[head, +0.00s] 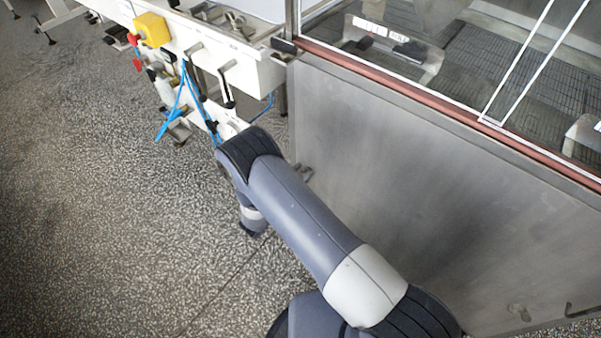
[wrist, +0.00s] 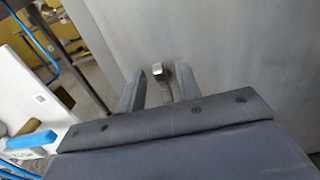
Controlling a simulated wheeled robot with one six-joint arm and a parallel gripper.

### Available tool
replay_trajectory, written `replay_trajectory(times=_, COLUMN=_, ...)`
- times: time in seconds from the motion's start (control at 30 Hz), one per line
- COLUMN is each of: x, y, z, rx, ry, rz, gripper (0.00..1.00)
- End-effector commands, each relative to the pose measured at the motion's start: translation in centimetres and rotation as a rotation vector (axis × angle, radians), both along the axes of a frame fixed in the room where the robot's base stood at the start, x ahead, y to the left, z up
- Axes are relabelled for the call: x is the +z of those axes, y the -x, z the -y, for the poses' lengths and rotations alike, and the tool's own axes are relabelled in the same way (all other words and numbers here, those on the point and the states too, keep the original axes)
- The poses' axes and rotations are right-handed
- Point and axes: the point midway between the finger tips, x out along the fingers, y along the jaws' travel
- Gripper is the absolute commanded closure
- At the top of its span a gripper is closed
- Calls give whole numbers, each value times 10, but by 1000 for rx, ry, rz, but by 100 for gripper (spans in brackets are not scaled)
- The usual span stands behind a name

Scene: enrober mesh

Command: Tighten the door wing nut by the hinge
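A steel door panel (head: 400,190) fills the right of the head view. A small metal wing nut (head: 303,172) sticks out near its left edge, partly behind my arm. In the wrist view a wing nut (wrist: 158,70) shows between the fingers of my gripper (wrist: 161,69). The fingers are apart, with a gap visible on both sides of the nut. Its lower part runs down toward the gripper body. I cannot tell how near the fingertips are to the panel. The gripper is hidden behind my arm in the head view.
A similar small fitting (head: 519,312) sits at the panel's lower right, beside a dark handle (head: 582,312). A white machine frame (head: 235,65) with blue hoses (head: 180,100) and a yellow box (head: 152,29) stands at upper left. Speckled floor (head: 90,210) is open on the left.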

Motion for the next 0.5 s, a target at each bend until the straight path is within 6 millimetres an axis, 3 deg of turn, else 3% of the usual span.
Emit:
replay_trajectory(times=0.23, x=0, y=0, z=0, rx=0, ry=0, rz=0, gripper=68)
replay_trajectory(times=0.5, x=0, y=0, z=0, rx=0, ry=0, rz=0, gripper=90)
